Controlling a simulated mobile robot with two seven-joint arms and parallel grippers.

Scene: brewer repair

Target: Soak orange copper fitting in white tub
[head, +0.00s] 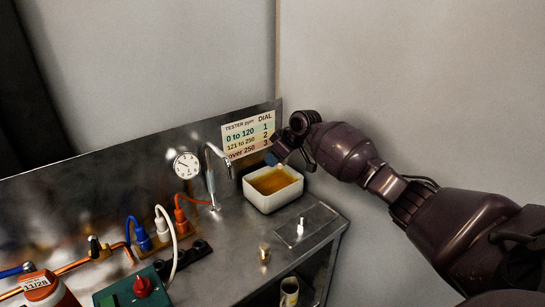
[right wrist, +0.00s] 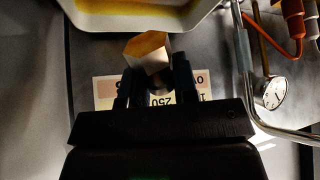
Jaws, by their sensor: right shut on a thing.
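The white tub (head: 272,204) stands on the metal bench near its back right corner and holds amber liquid. In the right wrist view the tub's rim (right wrist: 136,24) crosses the top of the picture. My right gripper (head: 279,155) is above and behind the tub, near the back panel. In the right wrist view its jaws (right wrist: 156,78) are shut on a faceted, orange-lit piece (right wrist: 148,50), which looks like the copper fitting. The piece is held outside the liquid; its height over the rim is hard to judge. My left gripper is not in view.
A bent metal spout (head: 211,175) and a round gauge (head: 187,165) stand left of the tub. A clear plate (head: 318,222) and a small brass part (head: 264,254) lie in front. Coloured hoses, a green box (head: 125,290) and a labelled canister (head: 42,290) fill the left.

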